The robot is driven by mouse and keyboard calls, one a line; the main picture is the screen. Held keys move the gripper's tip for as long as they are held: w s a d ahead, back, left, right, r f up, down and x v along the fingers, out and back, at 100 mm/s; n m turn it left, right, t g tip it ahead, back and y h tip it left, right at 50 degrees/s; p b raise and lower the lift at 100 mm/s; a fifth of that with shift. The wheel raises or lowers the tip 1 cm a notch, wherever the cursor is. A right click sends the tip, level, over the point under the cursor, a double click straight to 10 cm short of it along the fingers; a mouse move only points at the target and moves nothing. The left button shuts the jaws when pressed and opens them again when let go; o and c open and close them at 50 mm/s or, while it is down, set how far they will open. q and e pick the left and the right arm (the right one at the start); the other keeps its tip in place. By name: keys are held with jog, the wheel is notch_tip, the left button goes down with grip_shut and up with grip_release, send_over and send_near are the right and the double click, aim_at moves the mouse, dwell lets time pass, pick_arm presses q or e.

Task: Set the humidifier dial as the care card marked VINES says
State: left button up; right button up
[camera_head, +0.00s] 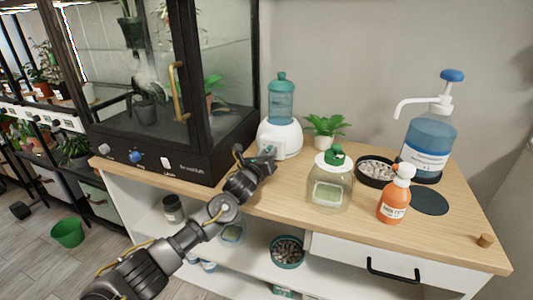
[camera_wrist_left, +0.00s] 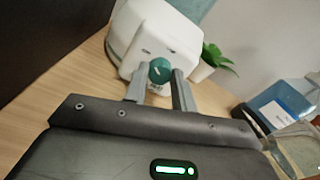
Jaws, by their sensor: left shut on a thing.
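The humidifier (camera_head: 280,138) is a white rounded base with a teal water bottle on top, standing on the wooden counter beside the black glass cabinet. In the left wrist view the white humidifier body (camera_wrist_left: 168,35) fills the upper middle, with a teal round dial (camera_wrist_left: 159,70) bearing a pale pointer mark on its front. My left gripper (camera_head: 266,156) is at the front of the humidifier. In the left wrist view the left gripper's two fingers (camera_wrist_left: 157,84) stand on either side of the dial, shut on it. The dial's scale is not legible. No card marked VINES can be made out. My right gripper is not in view.
A small potted plant (camera_head: 325,128) stands right of the humidifier. A glass jar with a green top (camera_head: 330,180), an orange pump bottle (camera_head: 395,195), a dark bowl of pebbles (camera_head: 360,170) and a blue water dispenser (camera_head: 430,140) crowd the right.

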pick_arm(q)
jog(key=shift+m, duration=1.9)
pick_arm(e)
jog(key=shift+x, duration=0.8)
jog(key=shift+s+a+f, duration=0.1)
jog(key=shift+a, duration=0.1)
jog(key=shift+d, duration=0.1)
pick_arm(q)
jog(key=o, duration=1)
jog(key=shift+s, duration=0.1)
